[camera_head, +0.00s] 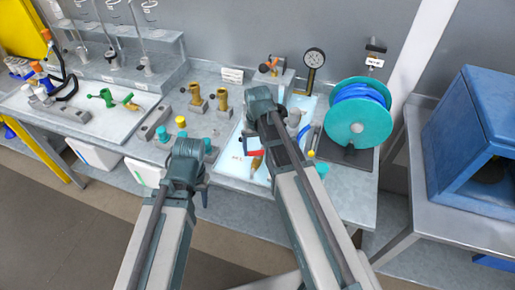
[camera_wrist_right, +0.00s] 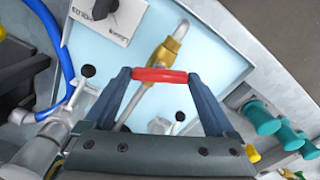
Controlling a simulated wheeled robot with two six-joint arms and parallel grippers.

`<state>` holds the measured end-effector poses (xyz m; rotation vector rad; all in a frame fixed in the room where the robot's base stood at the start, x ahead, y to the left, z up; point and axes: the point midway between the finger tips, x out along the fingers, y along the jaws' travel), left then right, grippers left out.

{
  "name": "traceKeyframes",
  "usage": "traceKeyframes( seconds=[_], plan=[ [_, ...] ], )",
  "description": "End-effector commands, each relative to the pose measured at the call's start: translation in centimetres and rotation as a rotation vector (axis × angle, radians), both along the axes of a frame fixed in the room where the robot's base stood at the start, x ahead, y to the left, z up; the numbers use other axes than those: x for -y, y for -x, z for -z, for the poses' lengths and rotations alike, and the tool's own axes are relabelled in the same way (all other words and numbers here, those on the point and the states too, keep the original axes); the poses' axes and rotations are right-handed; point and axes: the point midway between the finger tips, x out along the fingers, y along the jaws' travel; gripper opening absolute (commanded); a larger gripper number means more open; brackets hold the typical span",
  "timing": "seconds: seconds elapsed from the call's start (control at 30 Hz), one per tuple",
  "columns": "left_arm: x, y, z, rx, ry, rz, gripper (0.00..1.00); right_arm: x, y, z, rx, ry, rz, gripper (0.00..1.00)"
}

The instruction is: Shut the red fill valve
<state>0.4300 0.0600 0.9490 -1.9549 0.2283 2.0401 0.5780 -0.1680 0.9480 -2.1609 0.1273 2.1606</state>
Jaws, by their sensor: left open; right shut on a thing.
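The red fill valve's handle (camera_wrist_right: 160,76) is a short red bar across a brass valve body (camera_wrist_right: 167,52) on a pipe over a pale blue panel, in the right wrist view. My right gripper (camera_wrist_right: 159,78) has its two fingers at the ends of the red bar, shut on it. In the head view my right gripper (camera_head: 263,108) is over the panel, and a bit of red shows beside it; the fingers are mostly hidden. My left gripper (camera_head: 187,165) is open and empty near the bench's front edge, left of the panel. Its fingertips are hard to make out.
Brass fittings (camera_head: 221,99) and a green valve piece (camera_head: 104,97) are to the left.

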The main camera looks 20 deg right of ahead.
Motion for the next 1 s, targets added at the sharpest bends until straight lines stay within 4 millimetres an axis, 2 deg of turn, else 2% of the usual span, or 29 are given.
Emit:
traceKeyframes(
  seconds=[0.2,0.5,1.0],
  plan=[
    [0.00,0.00,0.01,0.000,0.000,0.000,0.46,0.01,0.01,0.01,0.000,0.000,0.189,0.34],
    [0.00,0.00,0.01,0.000,0.000,0.000,0.46,0.01,0.01,0.01,0.000,0.000,0.381,0.34],
    [0.00,0.00,0.01,0.000,0.000,0.000,0.46,0.01,0.01,0.01,0.000,0.000,0.493,0.34]
  ],
)
